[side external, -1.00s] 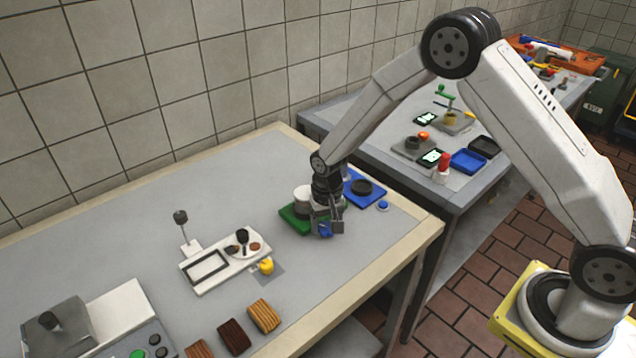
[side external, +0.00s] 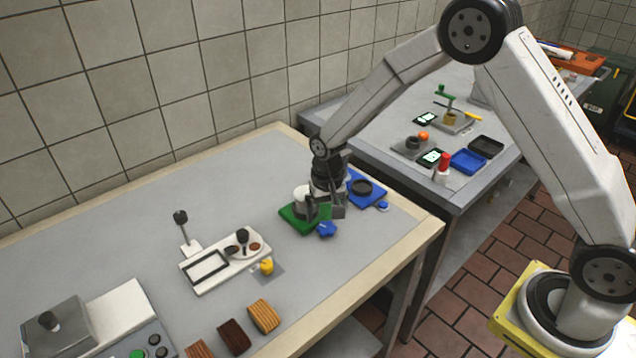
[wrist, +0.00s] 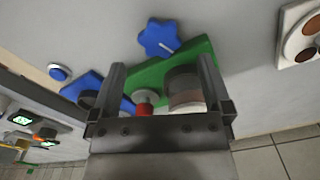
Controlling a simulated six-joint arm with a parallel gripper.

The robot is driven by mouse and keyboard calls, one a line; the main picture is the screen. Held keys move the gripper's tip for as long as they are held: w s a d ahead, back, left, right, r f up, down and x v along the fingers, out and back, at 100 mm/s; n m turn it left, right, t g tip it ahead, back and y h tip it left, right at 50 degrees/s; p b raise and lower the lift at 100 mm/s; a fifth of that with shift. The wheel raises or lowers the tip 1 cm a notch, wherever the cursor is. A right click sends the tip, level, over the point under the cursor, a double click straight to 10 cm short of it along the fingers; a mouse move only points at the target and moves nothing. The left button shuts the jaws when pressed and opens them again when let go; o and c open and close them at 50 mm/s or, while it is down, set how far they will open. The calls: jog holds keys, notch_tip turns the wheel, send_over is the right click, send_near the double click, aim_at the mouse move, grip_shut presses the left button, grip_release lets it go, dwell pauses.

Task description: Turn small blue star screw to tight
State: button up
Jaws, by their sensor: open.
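The blue star screw (side external: 326,229) is at the front edge of a green base (side external: 297,222). In the wrist view the star (wrist: 158,38) is unobstructed, with a pale line on its top, beside the green base (wrist: 200,56). My gripper (side external: 325,213) is open, above the green base and just behind the star. In the wrist view its two fingers (wrist: 162,66) are spread, with nothing gripped. A white cylinder (side external: 301,198) on the green base stands close to the gripper and is partly hidden by it.
A blue base (side external: 371,199) with a dark ring and a small blue round knob (side external: 383,205) lies to the right. A white tray (side external: 200,283) and a yellow knob (side external: 266,266) are to the left. Wooden blocks (side external: 264,315) lie in front. Table between is clear.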

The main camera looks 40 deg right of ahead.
aim_at(326, 227)
jog(key=shift+r, duration=1.95)
jog(key=shift+a, duration=0.1)
jog(key=a+f+t, duration=0.1)
jog(key=a, duration=0.1)
jog(key=a+t+y, duration=0.1)
jog(key=a, duration=0.1)
jog(key=a+f+t, duration=0.1)
jog(key=a, duration=0.1)
jog(key=shift+s+a+f+n+t+y, duration=0.3)
jog(key=shift+s+a+y, duration=0.05)
jog(key=shift+y, duration=0.05)
jog(key=shift+s+a+f+t, duration=0.15)
jog(key=shift+a+t, duration=0.15)
jog(key=shift+s+f+t+h, duration=0.15)
jog(key=shift+s+t+h, duration=0.3)
jog(key=shift+t, duration=0.35)
jog(key=shift+s+d+t+h, duration=0.15)
jog(key=shift+s+t+h, duration=0.1)
jog(key=shift+s+t, duration=0.05)
jog(key=shift+s+d+r+t+h, duration=0.25)
jog(key=shift+s+d+t+h, duration=0.2)
jog(key=shift+s+d+h, duration=0.6)
jog(key=shift+s+d+r+t+h, duration=0.2)
jog(key=shift+s+d+t+h, duration=0.25)
jog(key=shift+s+d+h, duration=0.65)
jog(key=shift+w+d+f, duration=0.1)
jog(key=shift+w, duration=0.1)
